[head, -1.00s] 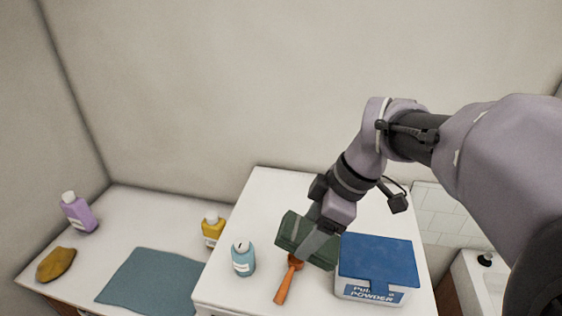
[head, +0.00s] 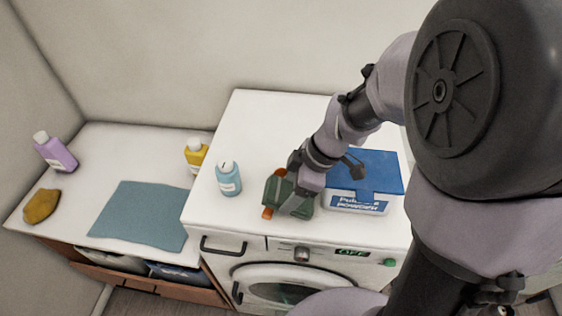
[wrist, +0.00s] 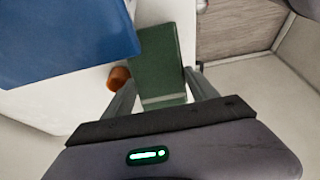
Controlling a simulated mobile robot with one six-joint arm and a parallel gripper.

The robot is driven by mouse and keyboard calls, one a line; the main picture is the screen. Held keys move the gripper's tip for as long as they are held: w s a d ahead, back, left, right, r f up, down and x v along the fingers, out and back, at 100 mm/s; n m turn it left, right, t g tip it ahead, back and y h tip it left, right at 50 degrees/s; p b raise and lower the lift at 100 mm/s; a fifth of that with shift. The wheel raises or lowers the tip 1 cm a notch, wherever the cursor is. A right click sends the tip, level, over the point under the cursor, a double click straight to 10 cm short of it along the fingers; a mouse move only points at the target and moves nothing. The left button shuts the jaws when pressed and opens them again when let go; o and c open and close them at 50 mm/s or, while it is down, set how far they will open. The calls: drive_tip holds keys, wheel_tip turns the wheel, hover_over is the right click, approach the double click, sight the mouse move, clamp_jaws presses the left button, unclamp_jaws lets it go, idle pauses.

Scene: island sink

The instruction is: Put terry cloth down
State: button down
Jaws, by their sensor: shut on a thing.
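The terry cloth, a dark green folded block (head: 274,190), is held in my gripper (head: 298,204) near the front edge of the washing machine's white top (head: 262,125). In the wrist view the cloth (wrist: 160,62) sits between the two fingers of my gripper (wrist: 160,92), which are shut on it. I cannot tell whether the cloth touches the top. It partly hides an orange-handled tool (head: 267,213), whose orange end (wrist: 119,78) shows beside the cloth in the wrist view.
A blue-lidded powder box (head: 362,170) stands close to the right of my gripper. A light blue bottle (head: 228,180) stands to the left. A lower counter holds a flat teal cloth (head: 140,214), a yellow bottle (head: 195,158), a purple bottle (head: 58,155) and a brown sponge (head: 41,206).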

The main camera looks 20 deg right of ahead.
drive_tip(key=shift+s+r, duration=0.1)
drive_tip(key=shift+s, duration=0.05)
drive_tip(key=shift+c, duration=1.2)
unclamp_jaws()
